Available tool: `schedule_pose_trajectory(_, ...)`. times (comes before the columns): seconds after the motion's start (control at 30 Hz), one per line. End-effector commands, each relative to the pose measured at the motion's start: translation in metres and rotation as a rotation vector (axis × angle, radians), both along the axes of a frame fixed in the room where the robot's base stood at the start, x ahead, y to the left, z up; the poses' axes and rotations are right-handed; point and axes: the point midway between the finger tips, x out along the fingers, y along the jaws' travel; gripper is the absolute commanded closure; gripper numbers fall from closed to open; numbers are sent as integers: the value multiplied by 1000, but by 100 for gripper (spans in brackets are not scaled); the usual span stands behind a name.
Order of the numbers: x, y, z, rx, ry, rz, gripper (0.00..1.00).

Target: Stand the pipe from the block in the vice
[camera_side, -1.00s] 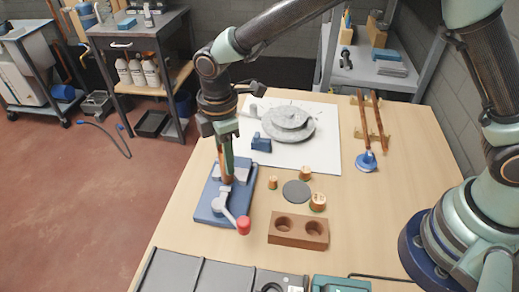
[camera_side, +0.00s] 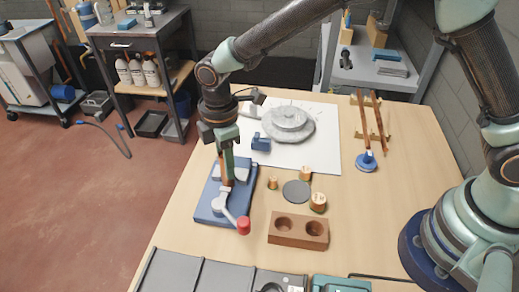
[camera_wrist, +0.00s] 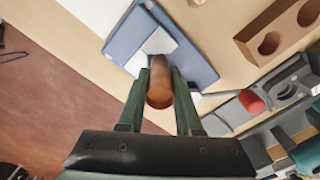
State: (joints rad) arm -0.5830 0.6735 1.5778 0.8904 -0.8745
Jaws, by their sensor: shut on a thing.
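My gripper (camera_side: 228,168) points down over the vice and is shut on a copper pipe. In the wrist view the pipe (camera_wrist: 160,85) is between my two green fingers (camera_wrist: 158,88), seen nearly end-on. The vice has a blue base (camera_side: 207,208), grey jaws and a lever with a red knob (camera_side: 243,225). The pipe is upright, with its lower end at the vice jaws. I cannot tell whether it is seated between them. The brown block (camera_side: 298,240) stands to the right of the vice, and its two holes look empty.
Several short copper-coloured fittings (camera_side: 318,203) and a dark round disc (camera_side: 297,191) lie behind the block. A white board (camera_side: 325,150) with a grey round part (camera_side: 288,122) is farther back. Copper rods (camera_side: 376,118) lie at the right. Grey trays line the front edge.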

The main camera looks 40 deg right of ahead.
Motion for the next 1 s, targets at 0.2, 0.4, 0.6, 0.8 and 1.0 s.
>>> schedule_pose_trajectory(0.2,0,0,-1,0,0,0,32)
schedule_pose_trajectory(0.4,0,0,-1,0,0,0,32)
schedule_pose_trajectory(0.6,1,0,8,2,-2,0,32)
schedule_pose_trajectory(0.8,1,1,44,3,-4,0,32)
schedule_pose_trajectory(1.0,1,1,85,4,-4,0,32)
